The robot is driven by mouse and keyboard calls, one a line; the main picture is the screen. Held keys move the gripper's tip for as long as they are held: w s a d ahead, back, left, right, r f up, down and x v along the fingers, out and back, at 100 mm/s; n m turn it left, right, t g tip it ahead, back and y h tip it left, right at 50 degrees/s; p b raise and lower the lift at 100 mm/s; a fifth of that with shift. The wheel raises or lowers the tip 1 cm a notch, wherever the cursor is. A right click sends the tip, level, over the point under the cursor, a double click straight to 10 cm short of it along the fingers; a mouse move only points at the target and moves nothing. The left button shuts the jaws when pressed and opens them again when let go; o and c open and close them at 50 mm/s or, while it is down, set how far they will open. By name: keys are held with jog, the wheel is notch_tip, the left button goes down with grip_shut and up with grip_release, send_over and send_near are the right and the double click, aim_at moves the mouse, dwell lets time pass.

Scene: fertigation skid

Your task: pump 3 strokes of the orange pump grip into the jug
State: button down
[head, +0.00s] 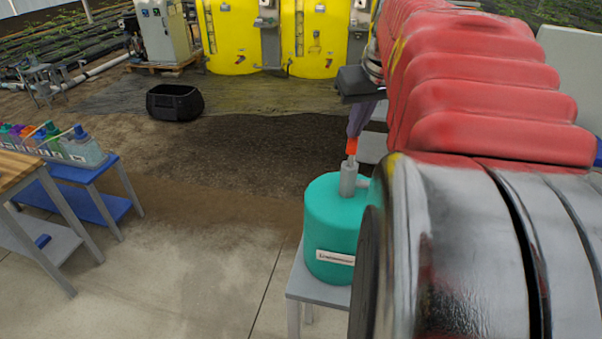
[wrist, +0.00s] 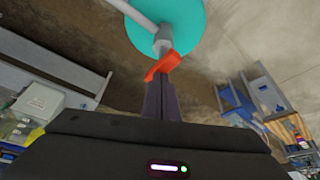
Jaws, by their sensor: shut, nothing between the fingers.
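The orange pump grip (head: 351,146) sits on top of a grey pump stem (head: 348,180) on a teal drum (head: 325,230). The drum stands on a small grey stand (head: 318,292). My gripper (head: 354,132) points down with its fingers shut and empty, the tips right at the top of the orange grip; I cannot tell whether they touch. In the wrist view the fingertips (wrist: 160,82) meet the orange grip (wrist: 163,66) in line, with the teal drum (wrist: 185,30) behind. A pale spout (wrist: 130,13) leads off the stem. I cannot make out the jug; my arm hides the area right of the drum.
A blue-topped table (head: 90,165) with several coloured bottles stands at left, beside a wooden-topped bench (head: 20,172). A black tub (head: 174,102) lies on the ground behind. Yellow tanks (head: 235,35) stand at the back. The floor left of the drum is clear.

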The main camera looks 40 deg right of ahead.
aim_at(355, 140)
jog(key=shift+f, duration=1.95)
jog(key=shift+r, duration=2.4)
jog(key=shift+r, duration=0.1)
jog(key=shift+r, duration=2.9)
jog(key=shift+a, duration=0.1)
